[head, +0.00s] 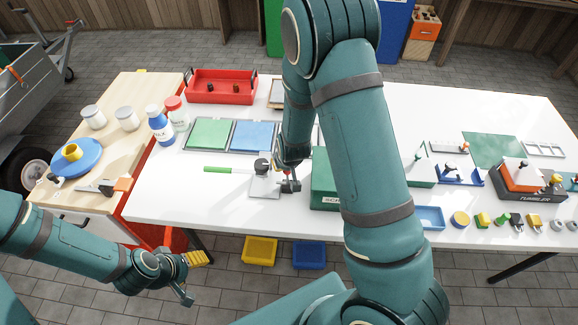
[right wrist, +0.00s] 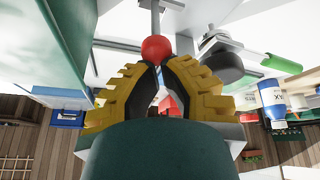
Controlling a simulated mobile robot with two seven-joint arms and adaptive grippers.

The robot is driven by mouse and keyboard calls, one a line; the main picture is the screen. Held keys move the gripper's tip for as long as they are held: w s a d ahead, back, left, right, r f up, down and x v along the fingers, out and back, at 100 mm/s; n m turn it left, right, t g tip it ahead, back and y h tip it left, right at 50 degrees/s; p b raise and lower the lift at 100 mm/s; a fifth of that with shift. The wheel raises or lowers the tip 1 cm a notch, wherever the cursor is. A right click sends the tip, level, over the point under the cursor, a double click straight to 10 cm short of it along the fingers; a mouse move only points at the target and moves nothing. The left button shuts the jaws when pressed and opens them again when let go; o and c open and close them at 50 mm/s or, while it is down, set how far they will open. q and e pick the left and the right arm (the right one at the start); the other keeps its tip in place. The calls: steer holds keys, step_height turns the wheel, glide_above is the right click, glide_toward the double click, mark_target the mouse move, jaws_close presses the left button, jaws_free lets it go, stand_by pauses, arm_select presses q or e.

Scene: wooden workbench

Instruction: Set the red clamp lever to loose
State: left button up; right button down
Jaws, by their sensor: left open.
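The clamp is a pale plate (head: 264,188) with a dark rounded part (head: 262,165), standing near the front edge of the white bench. In the right wrist view the lever's red ball knob (right wrist: 156,48) sits on a thin metal rod just beyond my right fingertips. My right gripper (right wrist: 159,68) has its yellow and black fingertips nearly together, close to the knob; contact is unclear. In the head view my right gripper (head: 289,184) is beside the clamp's right side, and the lever is mostly hidden. My left gripper (head: 190,278) is open and empty, low in front of the bench.
Green (head: 209,133) and blue (head: 254,136) panels lie behind. A red tray (head: 221,98) is farther back. Yellow (head: 259,251) and blue (head: 309,256) bins are below the bench.

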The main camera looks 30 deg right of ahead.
steer(key=shift+s+a, duration=0.2)
steer(key=shift+s, duration=0.2)
arm_select(q)
steer(key=shift+s+a+f, duration=0.1)
steer(key=shift+s+f, duration=0.2)
steer(key=shift+s, duration=0.05)
arm_select(e)
steer(key=shift+s+a+f, duration=0.2)
steer(key=shift+s+a, duration=0.35)
steer(key=shift+s, duration=0.05)
steer(key=shift+s+a, duration=0.1)
steer(key=shift+s, duration=0.05)
stand_by(0.5)
steer(key=w+r+p, duration=0.1)
steer(key=w+r, duration=0.1)
steer(key=w, duration=0.2)
arm_select(q)
steer(key=r, duration=0.1)
steer(key=w+r+p, duration=0.1)
steer(key=a+r, duration=0.1)
steer(key=shift+w+r+p, duration=0.15)
steer(key=shift+r+p, duration=0.05)
steer(key=shift+p, duration=0.1)
arm_select(e)
steer(key=s+a+r, duration=0.2)
steer(key=s+r, duration=0.4)
steer(key=s, duration=0.1)
steer(key=shift+r, duration=0.3)
steer(key=shift+s+a, duration=0.1)
